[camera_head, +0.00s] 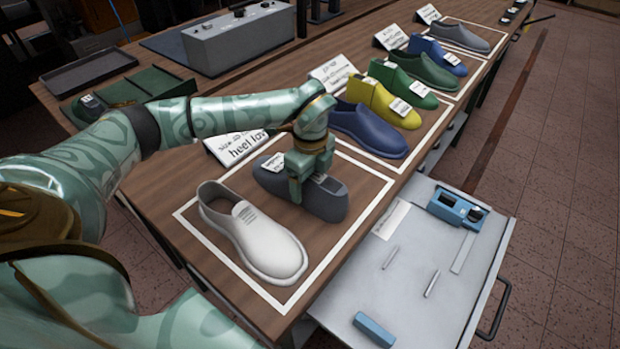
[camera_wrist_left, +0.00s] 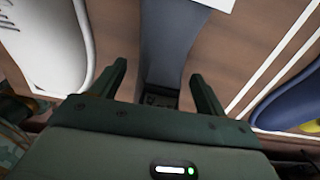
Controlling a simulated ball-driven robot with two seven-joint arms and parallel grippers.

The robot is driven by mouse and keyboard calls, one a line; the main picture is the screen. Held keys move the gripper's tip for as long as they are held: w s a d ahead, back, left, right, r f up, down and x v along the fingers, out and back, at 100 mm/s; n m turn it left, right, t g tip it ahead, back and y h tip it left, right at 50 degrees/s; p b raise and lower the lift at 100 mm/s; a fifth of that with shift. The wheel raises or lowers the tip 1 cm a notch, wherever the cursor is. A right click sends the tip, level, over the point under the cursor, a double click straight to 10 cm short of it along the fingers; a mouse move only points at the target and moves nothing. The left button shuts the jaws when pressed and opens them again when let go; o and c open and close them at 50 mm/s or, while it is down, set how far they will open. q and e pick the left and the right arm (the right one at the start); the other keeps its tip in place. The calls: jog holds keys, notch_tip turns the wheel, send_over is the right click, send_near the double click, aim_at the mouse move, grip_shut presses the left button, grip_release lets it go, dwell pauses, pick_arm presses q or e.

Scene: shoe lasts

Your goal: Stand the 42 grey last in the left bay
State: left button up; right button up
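The grey last (camera_head: 325,205) stands on the table inside the nearest white-outlined bay (camera_head: 212,258), beside a white shoe (camera_head: 252,232). My left gripper (camera_head: 308,182) is down over the last's top, and the last's far side is partly hidden behind it. In the left wrist view, the grey last (camera_wrist_left: 168,50) runs between the two fingers of my left gripper (camera_wrist_left: 160,85). The fingers are spread, with a gap on each side of the last. My right gripper is in neither view.
The neighbouring bay holds a blue shoe (camera_head: 368,128) and a yellow last (camera_head: 385,102). Beyond are a green shoe (camera_head: 425,68), a green last, a blue last and a grey shoe (camera_head: 464,37). Signs (camera_head: 235,145) stand behind the bays. An open drawer (camera_head: 420,290) juts out at the front.

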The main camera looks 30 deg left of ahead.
pick_arm(q)
jog(key=shift+r, duration=0.1)
notch_tip(320, 180, up, 16)
jog(key=p, duration=0.3)
dwell(0.5)
